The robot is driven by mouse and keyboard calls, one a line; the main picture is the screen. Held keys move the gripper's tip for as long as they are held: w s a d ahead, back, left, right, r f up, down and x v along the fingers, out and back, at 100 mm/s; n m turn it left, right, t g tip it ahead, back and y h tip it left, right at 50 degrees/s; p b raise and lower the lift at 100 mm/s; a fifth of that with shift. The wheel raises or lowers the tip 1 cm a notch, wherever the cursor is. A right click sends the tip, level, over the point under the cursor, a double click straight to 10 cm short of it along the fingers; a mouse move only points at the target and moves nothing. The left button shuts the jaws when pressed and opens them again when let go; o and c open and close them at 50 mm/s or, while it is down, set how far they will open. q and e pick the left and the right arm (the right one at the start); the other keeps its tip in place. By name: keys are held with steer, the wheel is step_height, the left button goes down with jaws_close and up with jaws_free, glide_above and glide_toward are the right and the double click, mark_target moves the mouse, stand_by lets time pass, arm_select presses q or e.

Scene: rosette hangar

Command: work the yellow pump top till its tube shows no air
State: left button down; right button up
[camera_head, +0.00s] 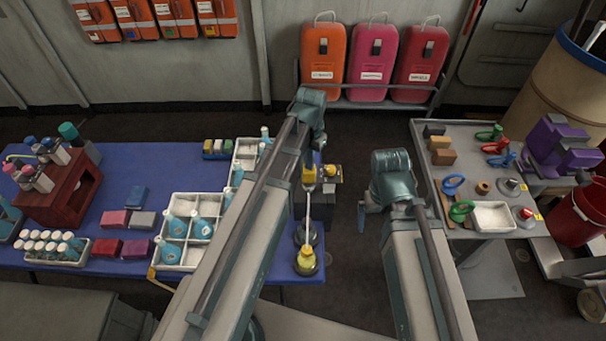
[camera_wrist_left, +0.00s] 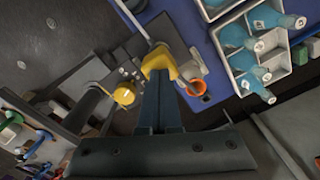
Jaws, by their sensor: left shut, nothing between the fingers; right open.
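The yellow pump top (camera_head: 309,180) is at the right end of the blue table, just below my left gripper (camera_head: 312,158). In the left wrist view the yellow pump top (camera_wrist_left: 158,60) lies at the tips of my left gripper (camera_wrist_left: 160,78), whose fingers are shut with nothing between them. They look close to it or touching; I cannot tell which. A pale thin tube (camera_wrist_left: 134,20) runs from beside the top; whether it holds air is too small to tell. My right gripper (camera_head: 372,207) is open and empty over the gap between the tables, partly hidden by its arm.
A yellow-topped piece (camera_head: 307,262) stands at the blue table's front edge. A yellow knob (camera_wrist_left: 124,95) and an orange ring (camera_wrist_left: 197,88) are near the pump. A white divided tray (camera_head: 163,256) holds blue bottles at left. A grey table (camera_head: 480,218) stands at right.

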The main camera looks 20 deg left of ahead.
stand_by(0.3)
arm_select(q)
step_height(320, 180, up, 10)
steer(key=p, duration=1)
steer(key=shift+r+p, duration=0.25)
steer(key=shift+p, duration=0.1)
steer(key=shift+f, duration=0.25)
stand_by(0.9)
step_height(320, 180, down, 6)
steer(key=b, duration=0.7)
steer(key=shift+f, duration=0.25)
steer(key=shift+f, duration=0.15)
stand_by(1.5)
